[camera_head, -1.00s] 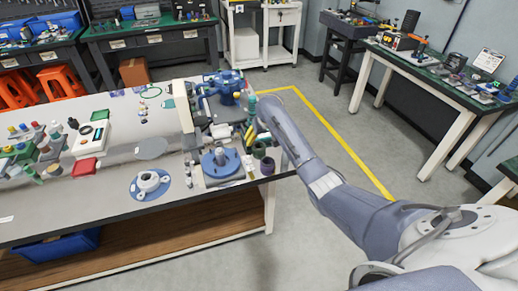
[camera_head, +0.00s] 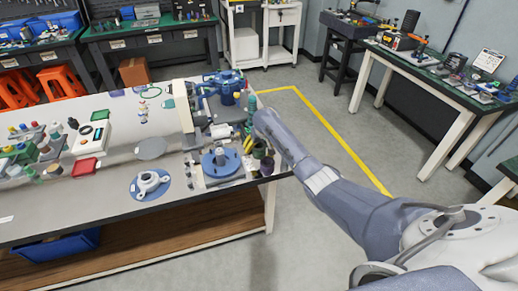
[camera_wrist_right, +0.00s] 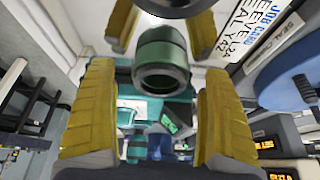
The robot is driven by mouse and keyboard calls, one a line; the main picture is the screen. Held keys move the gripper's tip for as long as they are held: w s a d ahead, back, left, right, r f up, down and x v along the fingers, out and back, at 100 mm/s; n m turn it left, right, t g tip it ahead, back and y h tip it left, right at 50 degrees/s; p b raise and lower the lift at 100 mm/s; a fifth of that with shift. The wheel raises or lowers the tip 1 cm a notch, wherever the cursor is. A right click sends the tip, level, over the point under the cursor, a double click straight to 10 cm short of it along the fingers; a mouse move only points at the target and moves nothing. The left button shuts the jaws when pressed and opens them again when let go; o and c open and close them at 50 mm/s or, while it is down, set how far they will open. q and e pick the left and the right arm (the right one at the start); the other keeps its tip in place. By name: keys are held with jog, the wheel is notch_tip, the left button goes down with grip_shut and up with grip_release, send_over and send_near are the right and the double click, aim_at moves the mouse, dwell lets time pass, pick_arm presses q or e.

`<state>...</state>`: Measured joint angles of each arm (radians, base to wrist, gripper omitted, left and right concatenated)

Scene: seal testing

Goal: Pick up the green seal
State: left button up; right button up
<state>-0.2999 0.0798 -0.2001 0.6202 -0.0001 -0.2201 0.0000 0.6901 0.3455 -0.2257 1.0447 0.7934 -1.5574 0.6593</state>
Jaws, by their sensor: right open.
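The green seal (camera_wrist_right: 162,58) is a dark green hollow ring-like cylinder in the right wrist view. It shows ahead of and between the yellow fingers of my right gripper (camera_wrist_right: 157,92). The fingers are spread wide, with visible gaps on both sides of the seal. In the head view my right gripper (camera_head: 248,143) is low over the right end of the bench, beside a dark green round piece (camera_head: 259,151) that looks like the seal. The arm partly covers this area. My left gripper is not in view.
A blue round fixture (camera_head: 221,162) stands just left of the gripper, and a dark cup (camera_head: 267,166) stands near the bench's right edge. A blue machine (camera_head: 224,84) is behind. A flanged part on a blue disc (camera_head: 150,184) lies left. Bare bench top surrounds the grey disc (camera_head: 151,148).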

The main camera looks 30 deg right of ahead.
jog(key=c, duration=1.6)
jog(key=shift+r, duration=0.1)
